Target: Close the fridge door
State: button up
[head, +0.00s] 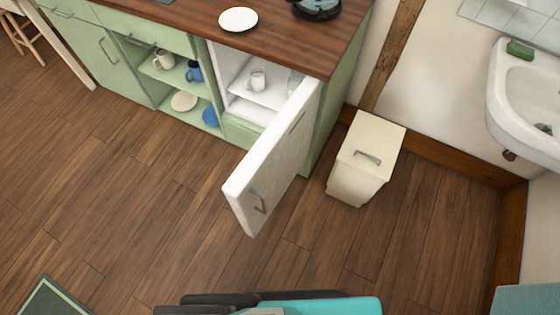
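The white fridge door (272,160) stands wide open, swung out from the right side of the fridge into the room. Its outer face is towards me, with a small grey handle (258,203) low near the free edge. The fridge (238,68) is built into the green counter unit, and its white inside shows. A white mug (257,80) stands on its shelf, and a clear glass item (294,82) is partly hidden by the door. Black and teal parts of my own body show at the bottom edge. I cannot make out my gripper's fingers.
A cream bin (366,160) with a handle stands on the floor right of the door. Open shelves (175,75) with mugs and plates are left of the fridge. A white plate (238,19) lies on the wooden worktop. The wooden floor (140,200) in front is clear.

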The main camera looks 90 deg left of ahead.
aim_at(256, 187)
jog(key=u, duration=0.05)
jog(key=k, duration=0.2)
jog(key=u, duration=3)
jog(key=k, duration=0.6)
jog(key=z, duration=0.1)
jog(key=i, duration=0.3)
jog(key=u, duration=0.05)
